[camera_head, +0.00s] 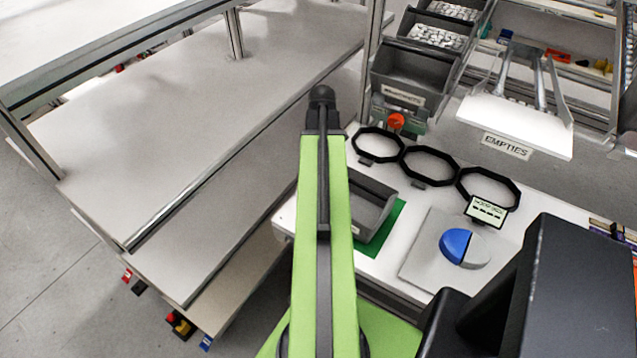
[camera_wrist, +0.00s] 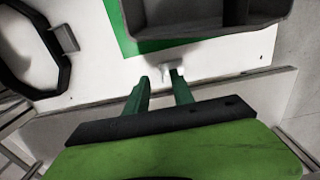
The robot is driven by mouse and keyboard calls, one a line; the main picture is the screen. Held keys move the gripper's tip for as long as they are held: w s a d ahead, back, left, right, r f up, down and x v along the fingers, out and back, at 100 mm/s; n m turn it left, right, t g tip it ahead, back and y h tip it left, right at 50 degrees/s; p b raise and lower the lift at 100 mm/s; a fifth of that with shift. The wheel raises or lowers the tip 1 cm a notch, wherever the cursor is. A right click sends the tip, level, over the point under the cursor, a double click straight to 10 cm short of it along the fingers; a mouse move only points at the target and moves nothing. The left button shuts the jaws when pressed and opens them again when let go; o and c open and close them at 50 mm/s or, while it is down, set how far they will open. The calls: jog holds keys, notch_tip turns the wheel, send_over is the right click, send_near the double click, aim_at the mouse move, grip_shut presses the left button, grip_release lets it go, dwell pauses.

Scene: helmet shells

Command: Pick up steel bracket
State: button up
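My gripper (camera_wrist: 160,75) shows in the wrist view with its two green fingers apart and a clear gap between them. A small pale grey piece (camera_wrist: 172,67), perhaps the steel bracket, lies on the white table at the fingertips, close to the right one. The right finger partly covers it, and I cannot tell whether they touch. Nothing is clearly held. In the head view my own green arm hides the gripper, and I cannot make out the bracket there.
A dark grey bin (camera_head: 371,209) stands on a green mat (camera_head: 388,226). Black rings (camera_head: 430,166) stand in a row on the white table. A grey plate (camera_head: 417,262) holds a blue-and-grey disc (camera_head: 456,245). An "EMPTIES" chute (camera_head: 515,122) is at the back right.

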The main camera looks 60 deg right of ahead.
jog(key=f+b, duration=0.4)
jog(key=f, duration=0.1)
jog(key=shift+w, duration=0.2)
jog(key=shift+r, duration=0.25)
grip_shut()
dwell(0.8)
